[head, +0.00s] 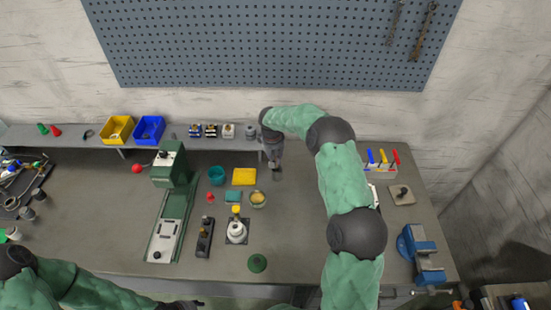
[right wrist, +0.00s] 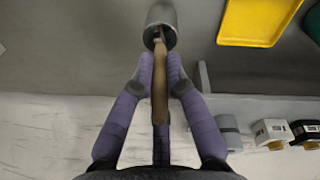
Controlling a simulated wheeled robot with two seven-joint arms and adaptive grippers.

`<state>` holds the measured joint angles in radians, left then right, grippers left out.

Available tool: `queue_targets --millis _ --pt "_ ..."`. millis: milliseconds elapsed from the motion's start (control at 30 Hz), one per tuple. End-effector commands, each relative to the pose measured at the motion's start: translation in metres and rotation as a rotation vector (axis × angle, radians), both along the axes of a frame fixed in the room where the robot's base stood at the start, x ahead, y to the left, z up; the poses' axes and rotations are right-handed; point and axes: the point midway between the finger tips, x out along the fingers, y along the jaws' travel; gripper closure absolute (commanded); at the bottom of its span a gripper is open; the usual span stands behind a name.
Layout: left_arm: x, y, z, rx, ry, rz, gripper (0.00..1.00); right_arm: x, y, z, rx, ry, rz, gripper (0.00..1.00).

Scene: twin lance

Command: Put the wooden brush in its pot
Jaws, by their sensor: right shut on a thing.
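The wooden brush (right wrist: 160,85) shows its brown handle in the right wrist view, running from between my fingers toward the pot. The pot (right wrist: 163,14) is a small grey cylinder, also visible in the head view (head: 277,175) on the bench just below my right gripper (head: 274,161). My right gripper, seen in the right wrist view (right wrist: 160,72), is shut on the brush handle. The brush's far end overlaps the dark mouth of the pot; how deep it sits I cannot tell. My left gripper (head: 184,304) is partly cut off at the bottom edge, its fingers unclear.
A raised shelf (head: 185,143) runs behind. A green press (head: 172,205) stands further left, a blue vise (head: 422,250) at right.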

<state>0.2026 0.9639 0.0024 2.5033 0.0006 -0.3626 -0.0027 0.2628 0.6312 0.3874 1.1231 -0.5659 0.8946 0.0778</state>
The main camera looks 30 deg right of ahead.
Motion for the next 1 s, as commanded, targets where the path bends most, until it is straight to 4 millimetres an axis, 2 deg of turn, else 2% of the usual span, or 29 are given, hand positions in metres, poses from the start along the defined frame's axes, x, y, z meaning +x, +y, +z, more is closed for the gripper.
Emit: queue_targets --millis 133,167,233,533,667,767,1000 --pt "0.0 0.0 0.0 0.0 0.0 0.0 0.53 0.0 0.0 0.001 0.0 0.0 0.0 1.0" --pt "0.0 0.0 0.0 0.0 0.0 0.0 0.53 0.0 0.0 0.001 0.0 0.0 0.0 0.77" --pt "0.0 0.0 0.0 0.0 0.0 0.0 0.53 0.0 0.0 0.001 0.0 0.0 0.0 0.57" --pt "0.0 0.0 0.0 0.0 0.0 0.0 0.53 0.0 0.0 0.001 0.0 0.0 0.0 0.57" --pt "0.0 0.0 0.0 0.0 0.0 0.0 0.53 0.0 0.0 0.006 0.0 -0.002 0.0 0.57" --pt "0.0 0.0 0.0 0.0 0.0 0.0 0.53 0.0 0.002 0.019 -0.001 -0.004 -0.001 0.57" --pt "0.0 0.0 0.0 0.0 0.0 0.0 0.53 -0.003 0.007 0.065 -0.001 -0.004 0.0 0.57"
